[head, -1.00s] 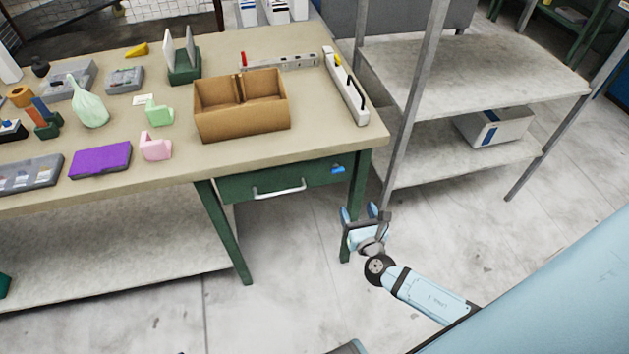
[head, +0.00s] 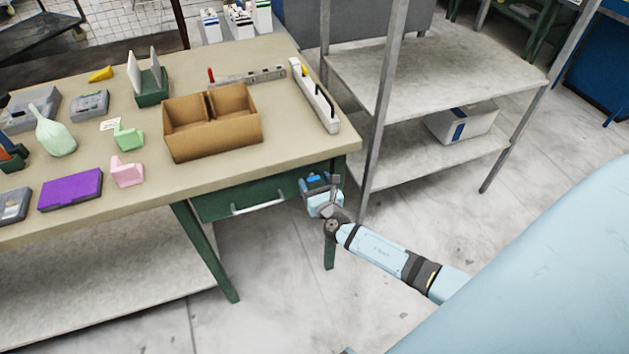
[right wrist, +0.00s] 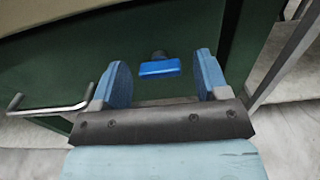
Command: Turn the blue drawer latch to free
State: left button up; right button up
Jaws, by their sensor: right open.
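The blue drawer latch (right wrist: 160,68) sits on the front of the green drawer (right wrist: 75,70), with its blue bar lying about level in the right wrist view. In the head view the latch (head: 314,177) shows at the right end of the drawer front (head: 212,206), partly behind the gripper. My right gripper (head: 319,182) is open and empty, close in front of the latch. In the right wrist view its two blue fingers (right wrist: 163,82) stand on either side of the latch, apart from it. My left gripper is not in view.
The metal drawer handle (head: 258,205) is left of the latch. The workbench top (head: 285,150) overhangs the drawer and holds a cardboard box (head: 215,140) and a power strip (head: 314,95). A grey shelf rack (head: 375,130) stands close at right.

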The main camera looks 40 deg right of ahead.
jog(key=shift+w, duration=0.3)
jog(key=shift+d, duration=0.1)
jog(key=c, duration=0.9)
